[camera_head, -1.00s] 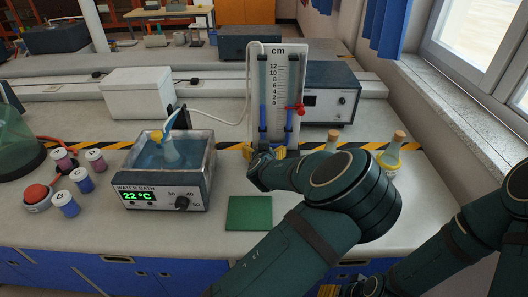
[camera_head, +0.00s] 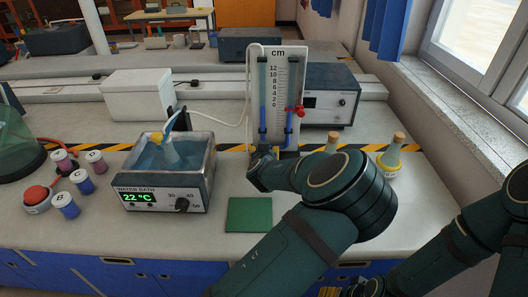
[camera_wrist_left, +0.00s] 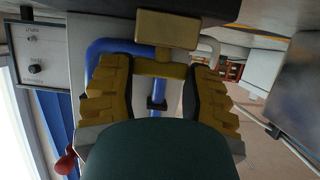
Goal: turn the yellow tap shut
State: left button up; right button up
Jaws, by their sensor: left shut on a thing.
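The yellow tap (camera_wrist_left: 160,68) is in the left wrist view, close to the blue tube, with a flat yellow block (camera_wrist_left: 167,30) above it. My left gripper (camera_wrist_left: 160,88) has its yellow fingers on both sides of the tap and is shut on it. In the head view this gripper (camera_head: 256,160) is at the foot of the upright cm gauge (camera_head: 278,60), and my arm hides most of its fingers and the tap. My right arm is at the lower right; only a yellow bit of its gripper (camera_head: 328,291) shows at the bottom edge.
The water bath (camera_head: 163,198) with a flask in it stands left of my left gripper. A green mat (camera_head: 249,214) lies in front. A stoppered flask (camera_head: 389,160) is to the right. A red tap (camera_head: 300,110) sticks out from the gauge.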

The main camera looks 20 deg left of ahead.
pick_arm(q)
jog(key=shift+a+r+m+h, duration=0.1)
jog(key=shift+m+h, duration=0.2)
jog(key=shift+h, duration=0.1)
jog(key=m+h, duration=0.2)
jog(key=h, duration=0.1)
jog(key=shift+a+r+m+t, duration=0.1)
jog(key=shift+a+m+t, duration=0.2)
jog(key=shift+a+m, duration=0.1)
jog(key=m+h, duration=0.3)
jog(key=shift+w+h, duration=0.1)
jog(key=shift+h, duration=0.3)
jog(key=shift+m+g+h+p, duration=0.3)
jog(key=shift+m+g, duration=0.1)
jog(key=shift+d+h, duration=0.1)
jog(key=shift+h, duration=0.2)
jog(key=o, duration=1.3)
jog(key=shift+w, duration=0.1)
jog(key=shift+c, duration=0.2)
